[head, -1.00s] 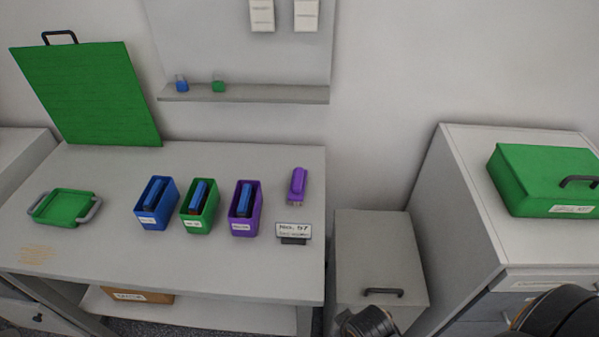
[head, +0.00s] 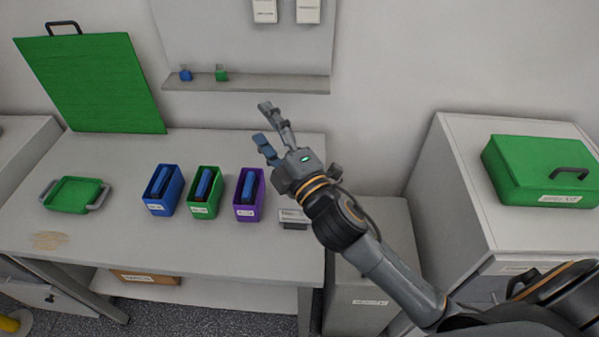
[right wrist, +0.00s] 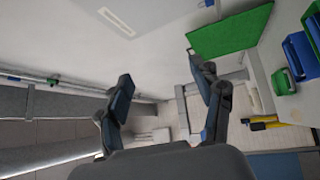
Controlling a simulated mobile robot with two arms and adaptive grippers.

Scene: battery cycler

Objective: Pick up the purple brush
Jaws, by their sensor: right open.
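The purple brush is not visible in either current view; in the head view my right gripper and wrist cover the part of the table right of the purple bin (head: 248,211). My right gripper (head: 263,124) is raised over the back right of the white table (head: 140,245), its fingers spread and empty, pointing up and left. In the right wrist view the open fingers (right wrist: 162,90) have nothing between them. My left gripper is not in view.
A blue bin (head: 150,208) and a green bin (head: 202,211) stand left of the purple bin, each with blue items inside. A small label stand (head: 294,216) is by my wrist. A green tray (head: 73,194) lies left. A green case (head: 525,190) sits on the right cabinet.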

